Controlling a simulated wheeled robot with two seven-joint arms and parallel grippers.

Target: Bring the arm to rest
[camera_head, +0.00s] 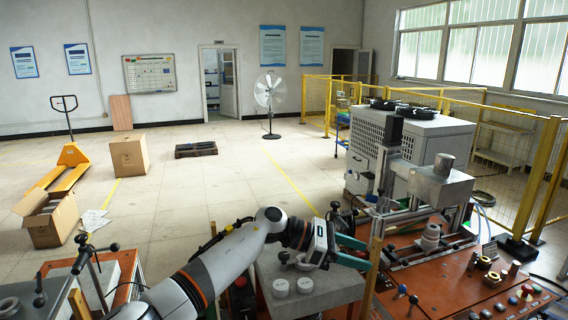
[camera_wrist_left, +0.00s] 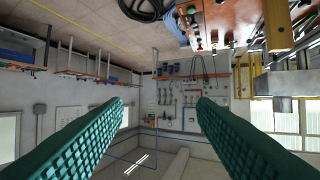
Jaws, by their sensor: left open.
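My left arm (camera_head: 215,262) reaches in from the bottom of the head view, over the grey block-like stand. Its gripper (camera_head: 358,252) has green fingers and points right, toward the induction heater machine (camera_head: 425,185). In the left wrist view the two green ribbed fingers (camera_wrist_left: 160,105) are wide apart with nothing between them. The gripper is open and empty, beside the machine's left side. I cannot tell how close it is to the machine's upright parts. My right gripper does not show.
Two white round pieces (camera_head: 292,287) sit on the grey stand (camera_head: 335,289). The orange panel (camera_head: 470,290) carries knobs and buttons at the right. A bench with levers (camera_head: 93,262) stands at the lower left. Open floor (camera_head: 220,180) lies beyond, with a cardboard box (camera_head: 129,156).

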